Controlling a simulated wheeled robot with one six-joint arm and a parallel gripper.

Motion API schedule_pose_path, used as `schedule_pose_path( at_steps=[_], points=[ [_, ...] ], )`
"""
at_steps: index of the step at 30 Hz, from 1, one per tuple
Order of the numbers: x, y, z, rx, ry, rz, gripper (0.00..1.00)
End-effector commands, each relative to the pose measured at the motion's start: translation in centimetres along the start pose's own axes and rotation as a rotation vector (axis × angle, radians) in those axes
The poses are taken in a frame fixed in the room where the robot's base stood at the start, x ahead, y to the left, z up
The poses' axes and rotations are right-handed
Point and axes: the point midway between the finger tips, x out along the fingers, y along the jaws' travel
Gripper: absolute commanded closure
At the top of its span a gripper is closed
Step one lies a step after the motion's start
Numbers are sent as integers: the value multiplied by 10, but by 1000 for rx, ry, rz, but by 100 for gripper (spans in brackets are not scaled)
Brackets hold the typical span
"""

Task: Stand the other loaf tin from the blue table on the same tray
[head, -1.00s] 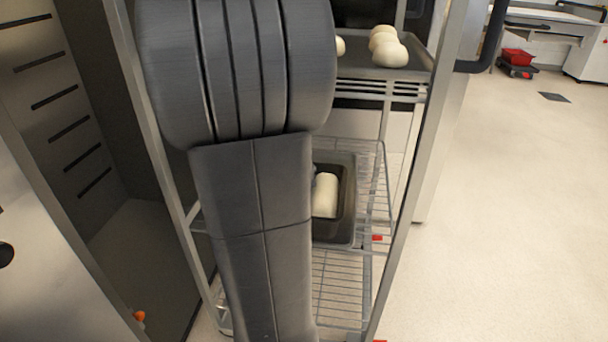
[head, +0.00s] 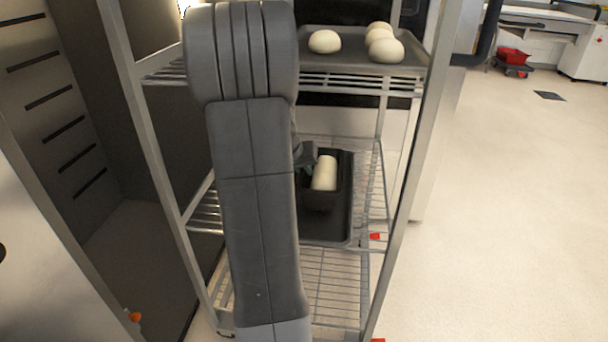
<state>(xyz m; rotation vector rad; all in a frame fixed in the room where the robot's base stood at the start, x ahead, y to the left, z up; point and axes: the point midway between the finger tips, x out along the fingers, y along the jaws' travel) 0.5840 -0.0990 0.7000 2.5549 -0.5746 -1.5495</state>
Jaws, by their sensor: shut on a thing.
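A dark loaf tin (head: 320,202) with a pale dough piece (head: 324,174) in it shows in the head view, over the dark tray (head: 338,230) on the rack's middle shelf. My gripper (head: 308,160) is at the tin's left far side and is shut on it. My arm covers much of the gripper and the left part of the tray. The tin looks upright. I cannot tell whether its base touches the tray. No second tin and no blue table show.
Rack posts (head: 408,150) stand left and right of my arm. Just above, the upper shelf carries a tray (head: 340,62) with several dough balls (head: 386,50). A lower wire shelf (head: 335,290) looks empty where it shows. Open floor (head: 510,200) lies to the right.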

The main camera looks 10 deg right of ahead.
Motion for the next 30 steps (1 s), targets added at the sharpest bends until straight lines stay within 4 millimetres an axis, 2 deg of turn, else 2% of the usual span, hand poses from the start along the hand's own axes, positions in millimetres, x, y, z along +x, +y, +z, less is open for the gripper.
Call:
schedule_pose_path(
  at_steps=[1,14,15,16,23,26,30],
  points=[
    [6,-2,3,0,0,1,100],
    [9,-3,5,0,2,0,100],
    [8,-3,5,1,0,0,85],
    [8,-3,5,1,0,0,82],
    [8,-2,5,0,0,0,82],
    [4,-1,3,0,-1,1,82],
    [-18,-2,1,-1,3,-2,82]
  ],
)
